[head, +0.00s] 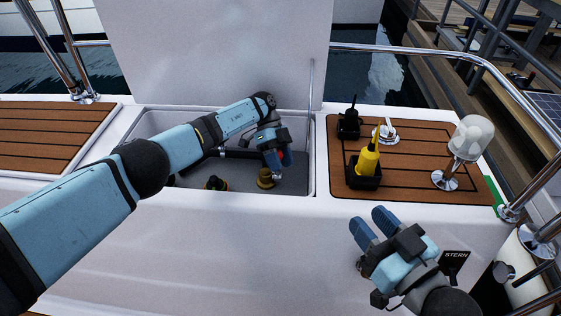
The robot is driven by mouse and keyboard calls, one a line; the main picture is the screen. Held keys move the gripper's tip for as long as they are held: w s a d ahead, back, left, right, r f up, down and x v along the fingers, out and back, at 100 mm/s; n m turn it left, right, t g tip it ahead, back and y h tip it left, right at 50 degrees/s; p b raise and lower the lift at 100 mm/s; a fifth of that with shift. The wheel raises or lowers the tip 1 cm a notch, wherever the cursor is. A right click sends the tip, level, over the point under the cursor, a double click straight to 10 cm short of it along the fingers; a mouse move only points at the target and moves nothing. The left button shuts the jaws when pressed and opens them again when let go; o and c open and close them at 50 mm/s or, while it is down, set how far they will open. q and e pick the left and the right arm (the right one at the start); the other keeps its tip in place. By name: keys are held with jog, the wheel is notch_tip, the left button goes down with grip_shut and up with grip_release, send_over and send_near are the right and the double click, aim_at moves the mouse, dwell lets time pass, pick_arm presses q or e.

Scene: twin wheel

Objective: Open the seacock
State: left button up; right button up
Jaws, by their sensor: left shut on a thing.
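The seacock, a brass-coloured fitting (265,179), stands on the grey floor of the open locker, near the front wall. My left gripper (275,166) reaches down into the locker just above and beside it. The gripper is shut on what seems to be the seacock's handle; its fingers hide most of the handle, so its angle cannot be told. A bit of red (284,155) shows beside the fingers. My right gripper (372,225) is open and empty, in front of the white side below the teak deck.
The locker lid (215,50) stands raised behind the locker (318,165). A dark fitting with yellow (216,183) is on its floor. On the right deck are a yellow-and-black device (368,160), a black radio (349,122), a cleat (386,133) and a white lamp (470,138). Steel rails edge the right.

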pick_arm(q)
jog(key=o, duration=1.3)
jog(key=shift+a+f, duration=0.1)
jog(key=shift+a, duration=0.05)
jog(key=shift+c, duration=0.2)
jog(key=shift+r+p, duration=0.3)
jog(key=shift+r, duration=0.2)
notch_tip(320, 180, up, 7)
jog(key=p, duration=0.4)
jog(key=shift+r, duration=0.1)
notch_tip(320, 180, up, 12)
jog(key=p, duration=0.4)
pick_arm(e)
notch_tip(320, 180, up, 9)
jog(key=s+m+t, duration=0.1)
jog(key=m+t, duration=0.1)
jog(key=shift+s+f+m+t, duration=0.2)
jog(key=shift+s+m+t, duration=0.1)
jog(key=shift+s, duration=0.05)
pick_arm(q)
jog(key=shift+s, duration=0.1)
pick_arm(e)
jog(key=shift+a, duration=0.1)
